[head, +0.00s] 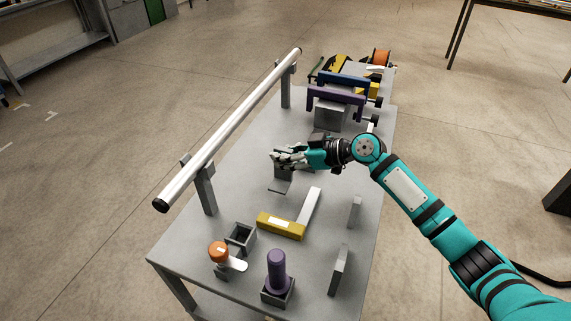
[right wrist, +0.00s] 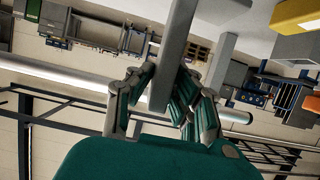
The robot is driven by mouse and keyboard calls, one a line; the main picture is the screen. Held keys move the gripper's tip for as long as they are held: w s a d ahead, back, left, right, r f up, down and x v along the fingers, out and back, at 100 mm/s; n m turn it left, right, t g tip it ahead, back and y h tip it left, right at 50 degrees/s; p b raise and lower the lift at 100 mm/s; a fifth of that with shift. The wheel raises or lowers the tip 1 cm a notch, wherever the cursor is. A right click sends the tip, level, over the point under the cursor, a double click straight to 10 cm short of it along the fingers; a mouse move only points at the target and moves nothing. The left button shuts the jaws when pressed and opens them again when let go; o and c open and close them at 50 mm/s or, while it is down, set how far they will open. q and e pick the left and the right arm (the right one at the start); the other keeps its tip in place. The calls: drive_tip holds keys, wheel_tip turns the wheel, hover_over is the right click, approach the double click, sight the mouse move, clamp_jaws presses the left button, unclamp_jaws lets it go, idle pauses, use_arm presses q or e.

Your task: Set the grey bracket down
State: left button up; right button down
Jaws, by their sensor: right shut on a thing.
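The grey bracket (head: 280,187) shows in the head view below my right gripper (head: 287,157), near the middle of the grey table (head: 240,190). Its lower plate shows, while its upper part is partly hidden by the fingers. In the right wrist view the bracket (right wrist: 173,45) is a long grey bar running between the fingers of my right gripper (right wrist: 170,90). The gripper is shut on it. I cannot tell whether the bracket touches the table. My left gripper is not in view.
A white pole (head: 232,125) on posts runs along the table's left side. A yellow block (head: 281,226) with a white bar, a purple cylinder (head: 277,268), an orange knob (head: 218,252) and an empty square holder (head: 240,237) stand in front. Purple and blue bars (head: 335,95) stand behind.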

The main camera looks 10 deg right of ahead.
sight(284, 180)
wheel_tip(284, 180, down, 4)
drive_tip(key=shift+r, duration=0.2)
drive_tip(key=shift+f, duration=0.2)
drive_tip(key=c, duration=1.3)
unclamp_jaws()
drive_tip(key=shift+o, duration=0.2)
drive_tip(key=shift+r, duration=0.1)
